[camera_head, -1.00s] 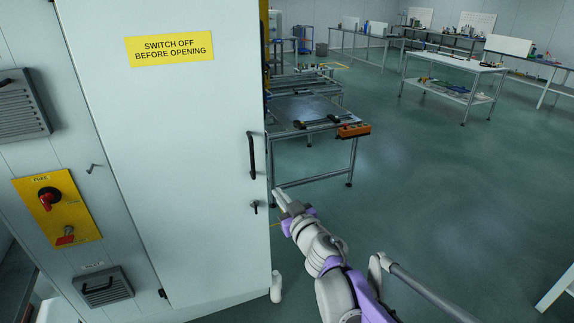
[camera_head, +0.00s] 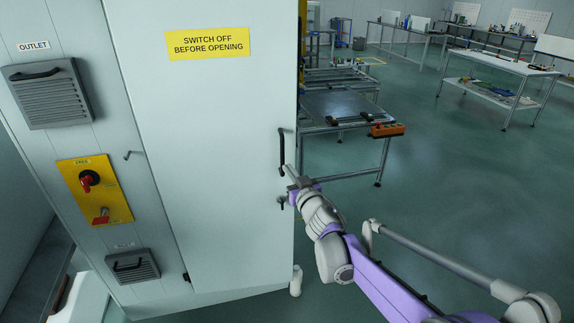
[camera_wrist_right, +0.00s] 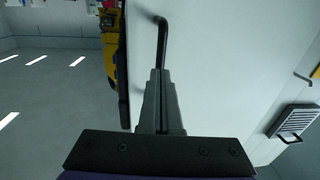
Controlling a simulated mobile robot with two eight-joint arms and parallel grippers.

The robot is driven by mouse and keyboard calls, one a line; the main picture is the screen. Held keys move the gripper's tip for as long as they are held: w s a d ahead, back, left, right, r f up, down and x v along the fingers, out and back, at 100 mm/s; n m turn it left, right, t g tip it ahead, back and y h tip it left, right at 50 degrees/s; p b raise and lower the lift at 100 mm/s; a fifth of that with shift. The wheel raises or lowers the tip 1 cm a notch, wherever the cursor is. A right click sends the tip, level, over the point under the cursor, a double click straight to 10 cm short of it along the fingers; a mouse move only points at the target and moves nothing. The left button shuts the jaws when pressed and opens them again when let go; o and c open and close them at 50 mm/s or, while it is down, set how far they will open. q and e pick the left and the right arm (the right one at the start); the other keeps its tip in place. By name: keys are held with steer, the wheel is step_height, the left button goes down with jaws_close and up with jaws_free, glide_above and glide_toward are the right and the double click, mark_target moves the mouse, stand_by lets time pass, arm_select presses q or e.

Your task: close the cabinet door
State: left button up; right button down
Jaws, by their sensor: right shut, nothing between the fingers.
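The cabinet door (camera_head: 215,170) is a tall pale panel with a yellow "SWITCH OFF BEFORE OPENING" sign (camera_head: 207,43). How far it stands open is hard to tell. Its black bar handle (camera_head: 282,152) is near the right edge, with a small black lock (camera_head: 281,203) below. My right gripper (camera_head: 288,170) is shut and empty, its tip by the handle's lower end. In the right wrist view the shut fingers (camera_wrist_right: 160,78) point at the handle (camera_wrist_right: 162,42), which they partly hide; contact cannot be told. My left gripper is not in view.
Left of the door, the cabinet front carries a yellow switch plate (camera_head: 95,190), an outlet grille (camera_head: 48,92) and a lower vent (camera_head: 132,266). A metal bench (camera_head: 345,104) with an orange control box (camera_head: 387,130) stands behind, right of the door. Green floor lies free at right.

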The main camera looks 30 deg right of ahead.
mark_target(287, 157)
steer(key=shift+w+d, duration=0.15)
steer(key=shift+w, duration=1)
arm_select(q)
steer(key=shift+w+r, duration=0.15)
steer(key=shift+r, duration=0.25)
arm_select(e)
steer(key=w, duration=0.1)
steer(key=w+d, duration=0.1)
steer(key=w+d+b, duration=0.1)
steer(key=w, duration=0.1)
steer(key=shift+w+d+f, duration=0.1)
steer(key=shift+d+f, duration=0.05)
steer(key=shift+d+r, duration=0.15)
steer(key=shift+r, duration=0.3)
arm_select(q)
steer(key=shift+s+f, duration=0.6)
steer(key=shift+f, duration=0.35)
